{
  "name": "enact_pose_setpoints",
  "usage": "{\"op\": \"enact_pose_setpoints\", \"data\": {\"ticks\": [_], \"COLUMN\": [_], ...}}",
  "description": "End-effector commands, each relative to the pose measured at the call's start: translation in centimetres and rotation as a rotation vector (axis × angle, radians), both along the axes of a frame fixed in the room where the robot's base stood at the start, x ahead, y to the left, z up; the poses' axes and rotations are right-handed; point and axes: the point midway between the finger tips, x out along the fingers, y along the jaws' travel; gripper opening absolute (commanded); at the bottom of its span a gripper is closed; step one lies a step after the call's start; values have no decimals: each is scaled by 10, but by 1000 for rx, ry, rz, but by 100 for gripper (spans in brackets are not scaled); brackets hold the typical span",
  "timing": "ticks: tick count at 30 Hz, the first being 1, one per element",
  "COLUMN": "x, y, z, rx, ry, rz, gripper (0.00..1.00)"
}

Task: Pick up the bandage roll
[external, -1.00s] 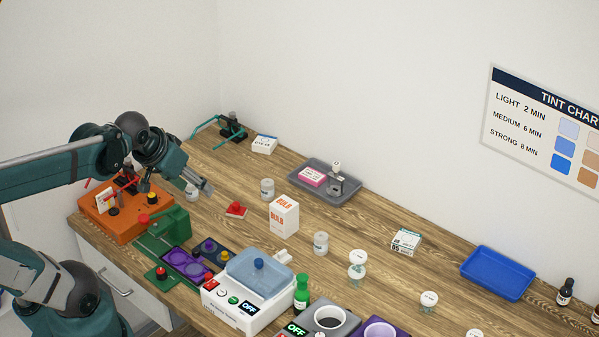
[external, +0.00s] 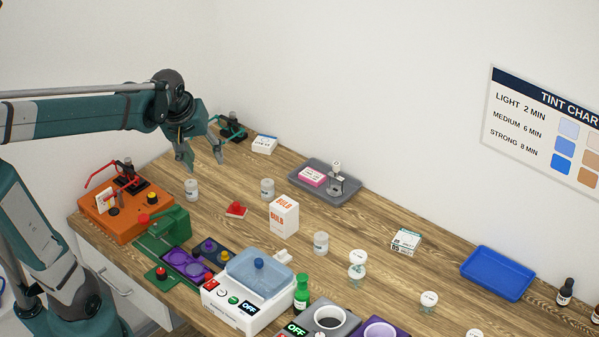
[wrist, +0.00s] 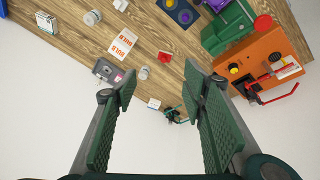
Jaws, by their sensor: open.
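I cannot pick out a bandage roll for certain. Several small whitish cylinders stand on the table, and their details are too small to tell. One cylinder (external: 191,189) is at the left, below my gripper in the picture. Another cylinder (external: 267,188) is farther right, and a third cylinder (external: 320,243) is right of the bulb box (external: 284,216). My gripper (external: 202,160) is open and empty, raised over the far left part of the table. In the wrist view its two green fingers (wrist: 162,82) are wide apart with nothing between them.
An orange station (external: 125,222) with a red-armed holder and a green device (external: 168,226) stand at the left. A grey tray (external: 345,194) holds a pink box. A white appliance (external: 238,308) is at the front, a blue tray (external: 497,273) at the right. Bare wood lies mid-table.

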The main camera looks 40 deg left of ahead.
Motion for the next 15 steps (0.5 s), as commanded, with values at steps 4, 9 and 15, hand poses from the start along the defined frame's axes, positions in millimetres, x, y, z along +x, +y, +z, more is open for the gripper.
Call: {"op": "enact_pose_setpoints", "data": {"ticks": [4, 9, 15], "x": [18, 36, 56], "y": [17, 35, 59], "z": [-10, -23, -40], "rx": [-28, -60, -94], "ry": [26, 55, 88], "rz": [83, 180, 293], "gripper": [42, 42, 42]}}
